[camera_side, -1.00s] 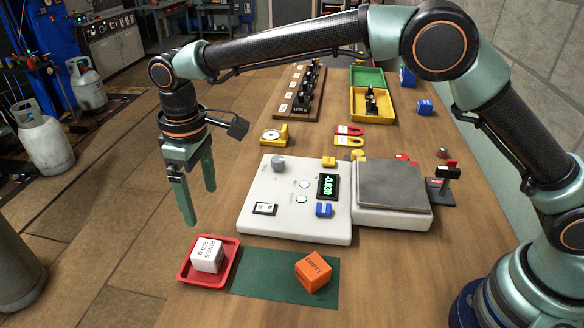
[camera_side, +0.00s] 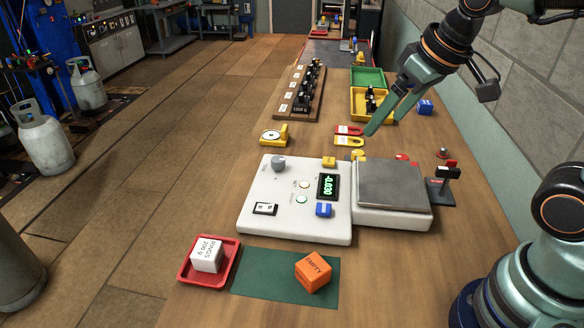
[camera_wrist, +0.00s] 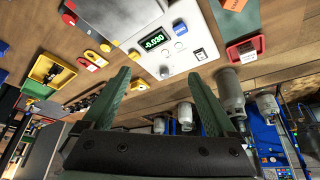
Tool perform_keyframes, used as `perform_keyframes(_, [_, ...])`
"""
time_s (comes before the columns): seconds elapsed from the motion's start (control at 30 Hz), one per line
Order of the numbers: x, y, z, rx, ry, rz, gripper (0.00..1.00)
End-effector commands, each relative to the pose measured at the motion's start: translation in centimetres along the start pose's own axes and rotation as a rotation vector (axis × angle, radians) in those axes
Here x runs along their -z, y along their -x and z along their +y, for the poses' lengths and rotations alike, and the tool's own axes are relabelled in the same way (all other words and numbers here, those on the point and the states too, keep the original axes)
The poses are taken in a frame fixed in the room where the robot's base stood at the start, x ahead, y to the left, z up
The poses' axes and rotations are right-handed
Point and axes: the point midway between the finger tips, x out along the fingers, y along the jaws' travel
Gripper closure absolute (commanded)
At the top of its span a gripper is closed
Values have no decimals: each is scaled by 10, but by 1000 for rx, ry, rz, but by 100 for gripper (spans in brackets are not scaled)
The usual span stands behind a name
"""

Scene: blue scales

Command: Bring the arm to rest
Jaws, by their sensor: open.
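My gripper (camera_side: 383,117) is open and empty in the side view, up at the right, in front of the yellow and green bins from this viewpoint. Its two green fingers point down and to the left. In the wrist view the spread fingers (camera_wrist: 158,85) have nothing between them. The white scale (camera_side: 285,226) stands on the wooden table with its grey weighing plate (camera_side: 394,186) bare. Its green display (camera_side: 327,186) reads -0.030, and it also shows in the wrist view (camera_wrist: 155,41).
A white box (camera_side: 207,255) sits in a red tray (camera_side: 188,277). An orange box (camera_side: 313,271) rests on a green mat (camera_side: 262,276). A rack of weights (camera_side: 301,92), a yellow bin (camera_side: 358,116), a green bin (camera_side: 366,76) and a blue block (camera_side: 425,107) stand farther back. A wall runs along the right.

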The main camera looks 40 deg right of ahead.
Motion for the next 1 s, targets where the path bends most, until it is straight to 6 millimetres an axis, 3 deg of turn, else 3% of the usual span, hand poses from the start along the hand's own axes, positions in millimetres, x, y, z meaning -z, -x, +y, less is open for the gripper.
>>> perform_keyframes(0.1, [-19,0,12,-19,-46,32,8])
perform_keyframes(0.27, [-29,-2,18,-29,-70,48,8])
perform_keyframes(1.0, [-30,-2,18,-29,-69,47,8])
